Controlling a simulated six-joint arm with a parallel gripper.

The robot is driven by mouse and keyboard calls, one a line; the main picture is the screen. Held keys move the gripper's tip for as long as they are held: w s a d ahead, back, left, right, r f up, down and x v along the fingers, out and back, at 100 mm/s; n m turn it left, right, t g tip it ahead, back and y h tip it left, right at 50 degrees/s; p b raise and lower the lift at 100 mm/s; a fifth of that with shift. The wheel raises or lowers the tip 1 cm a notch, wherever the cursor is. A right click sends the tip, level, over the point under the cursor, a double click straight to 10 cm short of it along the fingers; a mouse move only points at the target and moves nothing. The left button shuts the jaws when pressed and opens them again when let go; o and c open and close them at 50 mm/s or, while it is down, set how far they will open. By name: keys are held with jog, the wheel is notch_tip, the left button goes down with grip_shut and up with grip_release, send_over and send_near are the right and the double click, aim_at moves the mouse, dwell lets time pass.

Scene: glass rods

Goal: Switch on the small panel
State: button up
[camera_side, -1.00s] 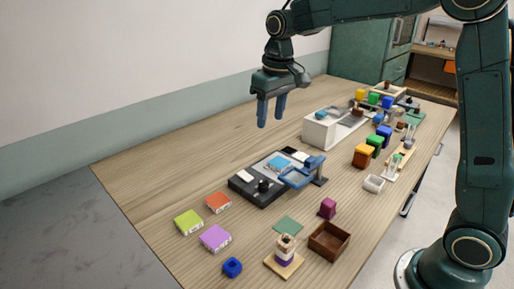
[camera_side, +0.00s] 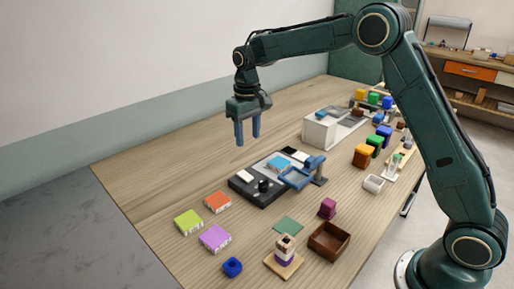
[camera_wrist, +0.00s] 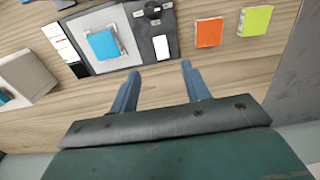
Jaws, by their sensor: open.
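A dark panel (camera_side: 240,186) lies flat on the table in the side view, with a white rectangular piece (camera_side: 245,176) and a black knob (camera_side: 263,185) on it. Its dark face also shows in the wrist view (camera_wrist: 143,47), with the white piece (camera_wrist: 161,47) near its lower edge. Whether the white piece is a switch, and its state, I cannot tell. My gripper (camera_side: 248,141) is open and empty, fingers pointing down, above the table behind the panel in the side view. In the wrist view, the white piece appears just beyond the gap between my fingertips (camera_wrist: 160,68).
A blue block (camera_side: 279,163) lies on the grey part beside the knob, near a blue clamp-like fixture (camera_side: 300,178). Orange (camera_side: 218,202), green (camera_side: 189,222) and purple (camera_side: 215,238) tiles lie at front left. A white box (camera_side: 320,132) stands behind. The back left table is clear.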

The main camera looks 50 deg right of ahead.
aim_at(248, 178)
notch_tip(248, 178, down, 13)
jog(key=shift+f, duration=0.2)
dwell(0.5)
jog(key=c, duration=1)
jog(key=shift+w+g, duration=0.15)
jog(key=shift+g, duration=0.35)
jog(key=shift+w+r+g, duration=0.15)
jog(key=shift+w+g, duration=0.15)
jog(key=shift+g, duration=0.8)
jog(key=shift+r+g, duration=0.1)
jog(key=shift+g, duration=0.2)
